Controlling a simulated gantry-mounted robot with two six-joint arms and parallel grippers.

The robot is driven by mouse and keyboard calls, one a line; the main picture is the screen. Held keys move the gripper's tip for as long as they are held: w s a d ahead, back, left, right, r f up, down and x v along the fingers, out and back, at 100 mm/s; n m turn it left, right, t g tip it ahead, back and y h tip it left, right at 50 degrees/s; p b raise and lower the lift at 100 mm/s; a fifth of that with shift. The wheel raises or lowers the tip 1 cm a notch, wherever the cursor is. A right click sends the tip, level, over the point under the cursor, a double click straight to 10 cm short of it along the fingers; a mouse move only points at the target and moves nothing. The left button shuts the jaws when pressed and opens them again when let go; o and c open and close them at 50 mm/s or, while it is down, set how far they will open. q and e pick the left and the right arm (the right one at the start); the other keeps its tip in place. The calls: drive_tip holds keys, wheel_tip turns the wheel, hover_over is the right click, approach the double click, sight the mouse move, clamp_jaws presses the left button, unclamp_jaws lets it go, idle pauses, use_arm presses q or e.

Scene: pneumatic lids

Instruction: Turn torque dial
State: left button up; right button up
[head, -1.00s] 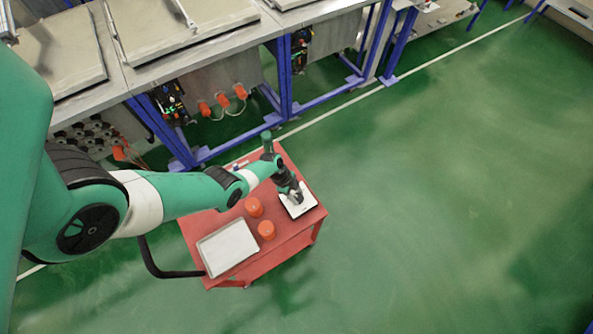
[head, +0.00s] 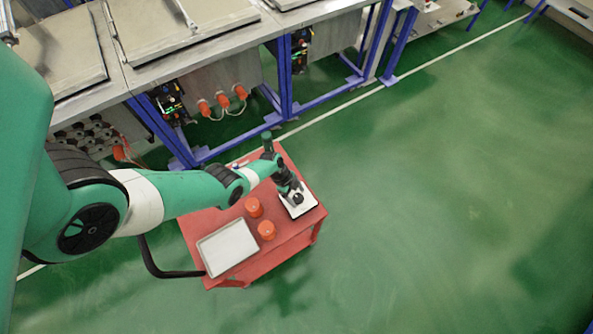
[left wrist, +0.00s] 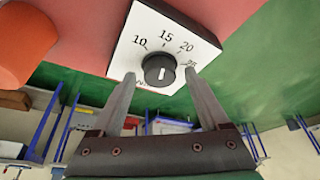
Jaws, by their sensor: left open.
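The torque dial is a black round knob (left wrist: 159,69) with a white pointer line, on a white plate (left wrist: 127,48) marked with numbers such as 10, 15 and 20. In the head view the plate (head: 302,209) lies at the right end of the red cart, and the black knob (head: 298,198) shows on it. My left gripper (left wrist: 160,82) is open in the left wrist view. Its two fingers stand apart, with their tips to either side of the knob's lower part, and I see no clear contact. In the head view the left gripper (head: 289,187) is right over the plate. My right gripper is not in view.
The red cart (head: 285,240) also carries two orange cylinders (head: 253,207) (head: 267,230) and a pale tray (head: 228,248). A workbench with blue legs (head: 285,65) stands behind the cart. The green floor to the right is clear.

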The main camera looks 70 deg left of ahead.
use_arm(q)
drive_tip(key=p+v, duration=1.1)
drive_tip(key=shift+s+r, duration=0.15)
drive_tip(key=shift+r, duration=0.15)
drive_tip(key=shift+a, duration=0.1)
